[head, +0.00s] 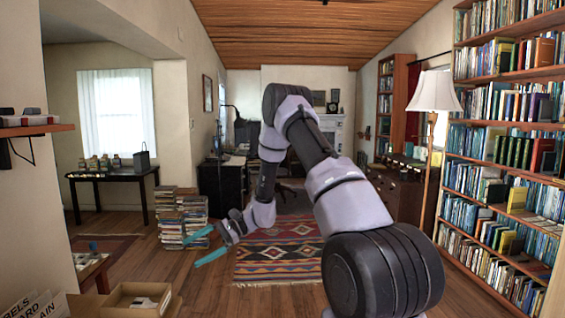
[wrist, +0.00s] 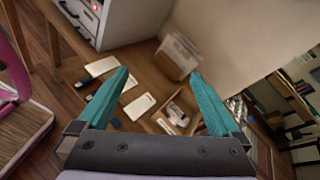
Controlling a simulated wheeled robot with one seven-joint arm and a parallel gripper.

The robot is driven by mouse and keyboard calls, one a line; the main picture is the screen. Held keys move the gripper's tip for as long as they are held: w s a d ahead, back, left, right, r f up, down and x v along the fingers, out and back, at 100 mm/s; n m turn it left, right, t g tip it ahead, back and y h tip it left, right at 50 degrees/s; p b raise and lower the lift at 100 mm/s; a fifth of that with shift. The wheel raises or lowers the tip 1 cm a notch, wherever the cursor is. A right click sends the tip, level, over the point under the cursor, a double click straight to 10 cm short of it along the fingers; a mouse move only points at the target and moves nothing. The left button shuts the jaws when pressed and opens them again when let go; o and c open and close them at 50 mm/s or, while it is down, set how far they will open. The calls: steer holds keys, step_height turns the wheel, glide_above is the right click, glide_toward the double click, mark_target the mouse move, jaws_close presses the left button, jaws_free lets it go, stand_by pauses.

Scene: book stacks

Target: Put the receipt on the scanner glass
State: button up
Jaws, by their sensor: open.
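My gripper (head: 193,252) is open and empty, with its two teal fingers apart, held in the air left of the patterned rug. In the wrist view my gripper (wrist: 159,73) points toward a brown wooden surface (wrist: 148,72). Two pale flat slips, a left one (wrist: 102,66) and a right one (wrist: 139,107), lie there beyond and between the fingers. I cannot tell whether either is the receipt. A grey-white machine (wrist: 130,22) with a red light stands at the top. I cannot make out a scanner glass in either view.
The wrist view also shows an upright box of papers (wrist: 177,55) and an open box (wrist: 179,117). A cardboard box (head: 168,307) is at the head view's lower left. Book stacks (head: 182,216) stand beyond my gripper; a full bookcase (head: 500,190) lines the right.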

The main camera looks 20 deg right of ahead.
steer(key=s+d+r+n+h, duration=0.1)
steer(key=s+r+n+h, duration=0.1)
steer(key=r, duration=0.4)
steer(key=s+d+r+n+h, duration=0.1)
steer(key=s+d+r, duration=0.15)
steer(key=r, duration=0.35)
steer(key=s+d+r+n+t+h, duration=0.2)
steer(key=s+d+r+t+h, duration=0.2)
steer(key=s+r, duration=0.6)
steer(key=s+d+r+n+t+h, duration=0.2)
steer(key=s+d+r+t+h, duration=0.3)
steer(key=s+d+r, duration=0.4)
steer(key=s+r, duration=0.1)
steer(key=s, duration=0.1)
steer(key=shift+s, duration=0.35)
